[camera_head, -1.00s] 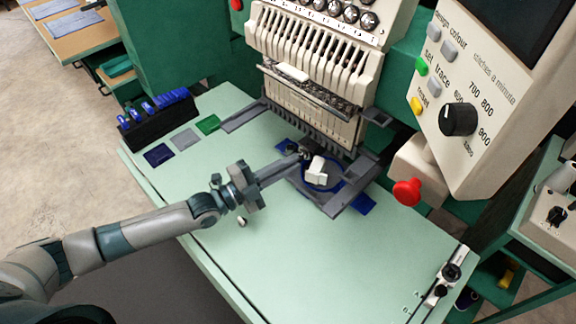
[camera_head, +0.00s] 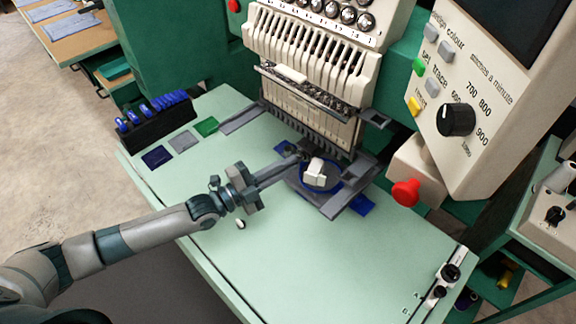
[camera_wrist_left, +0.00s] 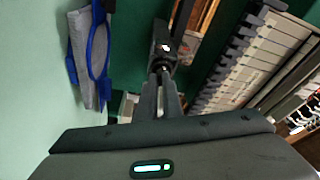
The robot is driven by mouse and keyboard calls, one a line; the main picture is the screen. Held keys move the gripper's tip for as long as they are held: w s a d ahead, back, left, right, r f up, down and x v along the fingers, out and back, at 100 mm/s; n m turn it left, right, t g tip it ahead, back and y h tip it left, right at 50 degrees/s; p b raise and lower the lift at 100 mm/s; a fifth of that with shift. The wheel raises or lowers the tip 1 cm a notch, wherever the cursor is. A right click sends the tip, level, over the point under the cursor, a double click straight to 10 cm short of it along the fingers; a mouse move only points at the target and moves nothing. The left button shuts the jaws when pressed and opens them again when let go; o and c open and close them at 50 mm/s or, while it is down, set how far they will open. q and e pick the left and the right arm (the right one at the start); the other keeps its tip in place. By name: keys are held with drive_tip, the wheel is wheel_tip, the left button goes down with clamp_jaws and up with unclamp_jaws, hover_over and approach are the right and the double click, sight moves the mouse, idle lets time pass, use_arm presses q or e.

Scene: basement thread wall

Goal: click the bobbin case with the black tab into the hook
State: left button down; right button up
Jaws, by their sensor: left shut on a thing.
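My left gripper (camera_head: 296,157) reaches across the green table to the area under the sewing head. It also shows in the left wrist view (camera_wrist_left: 162,78), where its fingers are closed together on a small dark metallic piece. I take this piece for the bobbin case (camera_wrist_left: 163,62); its black tab cannot be made out. A dark bracket-like part (camera_wrist_left: 163,38) lies just beyond the fingertips, in line with them. It may be the hook, and I cannot tell whether the case touches it. My right gripper is not in view.
A blue hoop (camera_head: 336,187) with a white piece (camera_head: 314,172) lies beside the fingertips. The needle head (camera_head: 310,110) hangs close behind. A rack of blue spools (camera_head: 155,120) stands at the back left. A small pale object (camera_head: 240,224) is near the arm. The front of the table (camera_head: 320,260) is clear.

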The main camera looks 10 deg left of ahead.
use_arm(q)
drive_tip(key=shift+w+d, duration=0.25)
drive_tip(key=shift+w, duration=0.15)
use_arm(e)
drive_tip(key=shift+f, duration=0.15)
use_arm(q)
drive_tip(key=c, duration=1.8)
unclamp_jaws()
drive_tip(key=shift+c, duration=0.2)
